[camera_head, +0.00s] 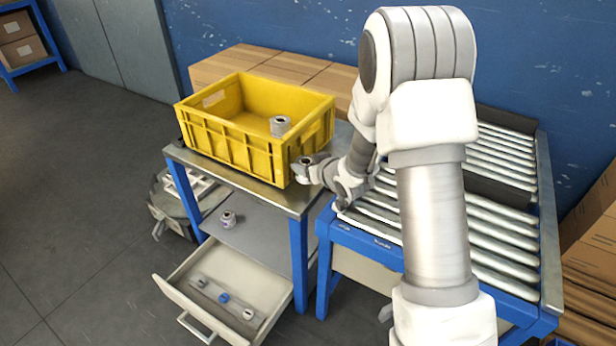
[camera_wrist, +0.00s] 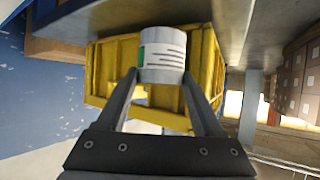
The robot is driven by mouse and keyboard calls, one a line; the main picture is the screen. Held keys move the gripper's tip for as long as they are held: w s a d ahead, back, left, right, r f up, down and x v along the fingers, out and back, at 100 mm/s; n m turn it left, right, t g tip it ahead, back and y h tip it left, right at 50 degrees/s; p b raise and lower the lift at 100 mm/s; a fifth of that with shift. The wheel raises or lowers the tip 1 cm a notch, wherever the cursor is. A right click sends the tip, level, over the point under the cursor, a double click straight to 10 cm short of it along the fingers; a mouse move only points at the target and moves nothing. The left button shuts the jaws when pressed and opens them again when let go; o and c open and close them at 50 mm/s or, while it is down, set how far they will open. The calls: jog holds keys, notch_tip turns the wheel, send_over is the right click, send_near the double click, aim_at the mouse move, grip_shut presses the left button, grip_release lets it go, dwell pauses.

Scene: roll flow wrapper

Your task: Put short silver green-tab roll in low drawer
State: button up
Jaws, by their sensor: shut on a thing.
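My gripper (camera_wrist: 162,80) is shut on a short silver roll (camera_wrist: 165,52) with a white printed label and a green tab at its left edge. In the head view my gripper (camera_head: 310,169) holds the roll beside the right front corner of the yellow crate (camera_head: 225,143), above the table's edge. The low drawer (camera_head: 178,283) is pulled open under the table, at the lower left. Inside it a grey strip bears several small round pieces, one with a blue top.
Another silver roll (camera_head: 280,126) is in the yellow crate. A small roll (camera_head: 228,219) stands on the shelf (camera_head: 255,243) above the drawer. A roller conveyor (camera_head: 500,235) is right of the table. Cardboard boxes (camera_head: 250,62) are behind the crate. Floor at left is clear.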

jog(key=shift+f+b, duration=0.65)
jog(key=shift+f, duration=1.15)
jog(key=shift+f, duration=0.2)
jog(key=o, duration=1.2)
jog(key=shift+o, duration=0.2)
